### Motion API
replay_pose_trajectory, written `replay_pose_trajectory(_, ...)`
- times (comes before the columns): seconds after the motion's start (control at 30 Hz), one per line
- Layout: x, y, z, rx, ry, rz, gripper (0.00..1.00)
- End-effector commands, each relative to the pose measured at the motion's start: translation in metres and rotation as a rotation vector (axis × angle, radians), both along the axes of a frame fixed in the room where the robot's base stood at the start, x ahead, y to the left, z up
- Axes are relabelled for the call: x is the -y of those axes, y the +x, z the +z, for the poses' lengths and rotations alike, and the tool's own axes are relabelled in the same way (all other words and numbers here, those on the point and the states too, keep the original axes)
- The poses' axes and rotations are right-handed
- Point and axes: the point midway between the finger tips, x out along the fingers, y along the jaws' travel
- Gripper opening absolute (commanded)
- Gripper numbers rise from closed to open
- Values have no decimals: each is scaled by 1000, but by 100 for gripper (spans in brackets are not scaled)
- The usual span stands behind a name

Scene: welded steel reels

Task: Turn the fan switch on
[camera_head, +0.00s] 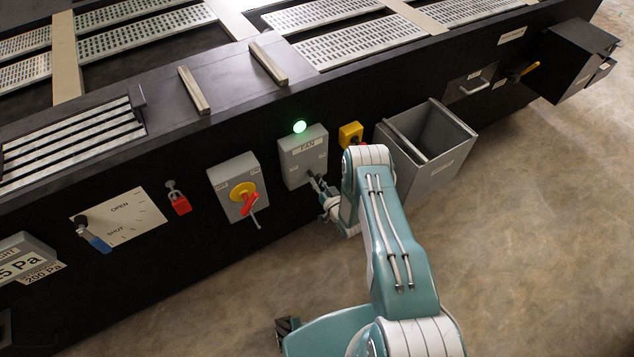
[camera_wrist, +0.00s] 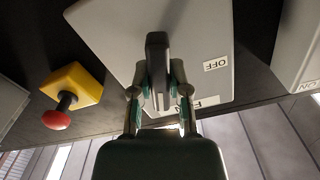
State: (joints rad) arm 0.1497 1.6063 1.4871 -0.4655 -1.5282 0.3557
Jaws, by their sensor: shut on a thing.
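The fan switch is a grey box (camera_head: 302,157) on the dark machine side, marked FAN in the head view. A green lamp (camera_head: 299,127) glows on its top. In the wrist view the box face (camera_wrist: 105,28) is seen from close up, with an OFF label (camera_wrist: 216,64) right of a dark lever (camera_wrist: 157,45). My gripper (camera_head: 319,183) is at the lower front of the box. In the wrist view my gripper (camera_wrist: 158,92) is shut on the lever. The fingers hide part of the face, and no ON label shows on this box there.
A yellow box with a red button (camera_wrist: 57,118) is beside the fan box; its yellow body (camera_head: 350,134) shows behind my arm. A grey box with a red-and-yellow rotary handle (camera_head: 246,199) is to the left. An open grey bin (camera_head: 447,161) is to the right. Floor in front is clear.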

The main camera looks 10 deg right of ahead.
Motion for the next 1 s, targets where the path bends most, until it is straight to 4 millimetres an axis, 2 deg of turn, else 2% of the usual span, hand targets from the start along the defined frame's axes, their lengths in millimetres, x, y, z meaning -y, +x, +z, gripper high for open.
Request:
replay_pose_trajectory(0.4,1,1,-1,-59,172,-2,0)
replay_pose_trajectory(0.93,2,1,-1,-66,194,-3,0)
replay_pose_trajectory(0.97,2,1,-1,-66,194,-3,31)
replay_pose_trajectory(1.0,2,1,-1,-65,194,-4,49)
